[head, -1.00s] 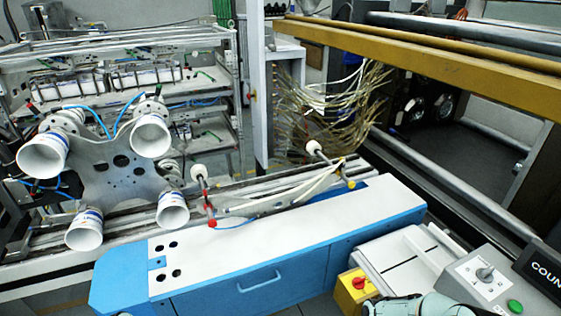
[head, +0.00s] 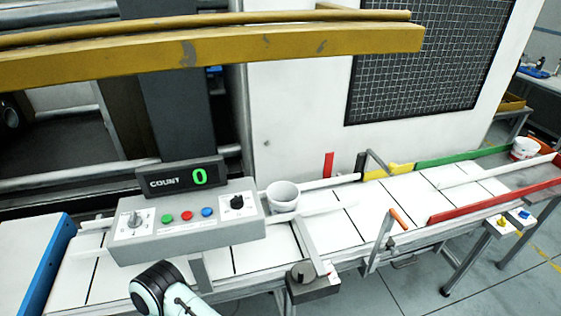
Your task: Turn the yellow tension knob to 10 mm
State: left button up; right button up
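A small yellow knob (head: 502,221) stands on a light box at the right, beside the conveyor's near rail. A blue knob (head: 524,214) stands on a similar box just right of it. Both are small and far off, and no scale or millimetre marking can be read on them. Part of one of my arms shows at the bottom left of centre, a dark joint with pale links. No gripper fingers show there, and neither gripper is in view.
A grey control box (head: 185,222) with knobs and coloured buttons stands on the conveyor under a count display (head: 180,178) reading 0. A white cup (head: 283,196) is beside it. An orange-tipped lever (head: 398,218) and a dark-knobbed bracket (head: 312,282) stick out along the near edge. Floor is free at lower right.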

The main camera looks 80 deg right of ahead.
aim_at(503, 222)
jog(key=z, duration=4.5)
jog(key=i+l+u, duration=0.1)
jog(key=u, duration=1.15)
jog(key=i+l+u, duration=0.1)
jog(key=l+u, duration=0.7)
jog(key=l, duration=0.2)
jog(key=k+l+u, duration=0.1)
jog(key=l+u, duration=0.35)
jog(key=l, duration=0.6)
jog(key=l+u, duration=0.1)
jog(key=l, duration=0.3)
jog(key=k+l, duration=0.15)
jog(key=l, duration=0.2)
jog(key=l+u, duration=0.15)
jog(key=l, duration=0.25)
jog(key=k, duration=0.05)
